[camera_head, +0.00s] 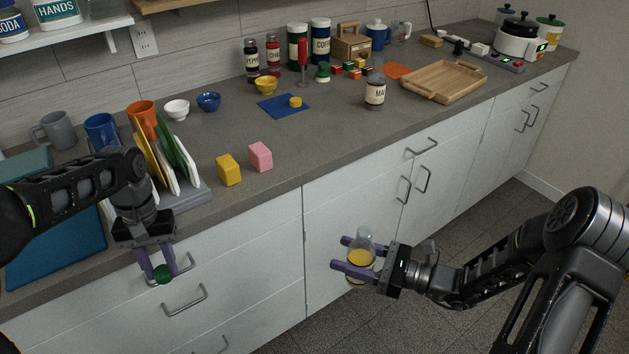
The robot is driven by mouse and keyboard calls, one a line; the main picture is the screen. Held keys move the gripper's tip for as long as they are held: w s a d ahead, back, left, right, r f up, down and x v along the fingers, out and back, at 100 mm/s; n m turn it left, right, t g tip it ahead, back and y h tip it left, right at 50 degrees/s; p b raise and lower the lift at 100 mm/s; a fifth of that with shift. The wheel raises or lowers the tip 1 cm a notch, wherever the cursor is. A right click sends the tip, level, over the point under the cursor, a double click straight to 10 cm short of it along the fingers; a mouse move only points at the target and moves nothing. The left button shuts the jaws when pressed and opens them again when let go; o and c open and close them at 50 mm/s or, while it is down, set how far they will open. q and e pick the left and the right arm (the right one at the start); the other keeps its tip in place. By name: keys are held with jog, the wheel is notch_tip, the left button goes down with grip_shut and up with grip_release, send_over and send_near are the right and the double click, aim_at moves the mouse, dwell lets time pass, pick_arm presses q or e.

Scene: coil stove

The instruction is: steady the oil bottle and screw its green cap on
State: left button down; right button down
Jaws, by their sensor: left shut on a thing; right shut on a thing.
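The oil bottle (363,243) is clear with yellow oil inside and looks roughly upright. My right gripper (346,253) is shut on it, with purple fingers around its body, in front of the white cabinet doors. The bottle's top shows no cap. The green cap (163,274) is between the purple fingertips of my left gripper (164,266), which is shut on it and points down before the drawers at the left. The cap and bottle are well apart, with the cap to the left. The fingers hide part of the bottle.
The counter (330,140) runs behind both grippers, and its front edge is close to my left gripper. A dish rack (196,195) with plates, a yellow block (229,170) and a pink block (260,157) stand near. Drawer handles (184,300) stick out. Open space lies between the grippers.

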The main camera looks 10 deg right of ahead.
jog(key=w+a+f+n+g+y, duration=0.1)
jog(key=a+n+g, duration=0.3)
jog(key=a+g, duration=0.2)
jog(key=w+a+f+n+g+y, duration=0.1)
jog(key=a+n+g, duration=0.3)
jog(key=a, duration=0.5)
jog(key=shift+a+g+y, duration=0.2)
jog(key=shift+g+y, duration=0.4)
jog(key=shift+g, duration=0.4)
pick_arm(q)
jog(key=d+r+n, duration=0.4)
jog(key=d+n, duration=0.2)
jog(key=d, duration=0.2)
jog(key=s+d+r+n+t+h, duration=0.1)
jog(key=d+r+n, duration=0.4)
jog(key=d, duration=0.4)
jog(key=s+d+r+n+t, duration=0.1)
jog(key=d+r+n, duration=0.4)
jog(key=d+n, duration=0.3)
jog(key=shift+s+d+r+h, duration=0.15)
jog(key=shift+d+h, duration=0.25)
jog(key=shift+d, duration=0.3)
jog(key=shift+f, duration=2.05)
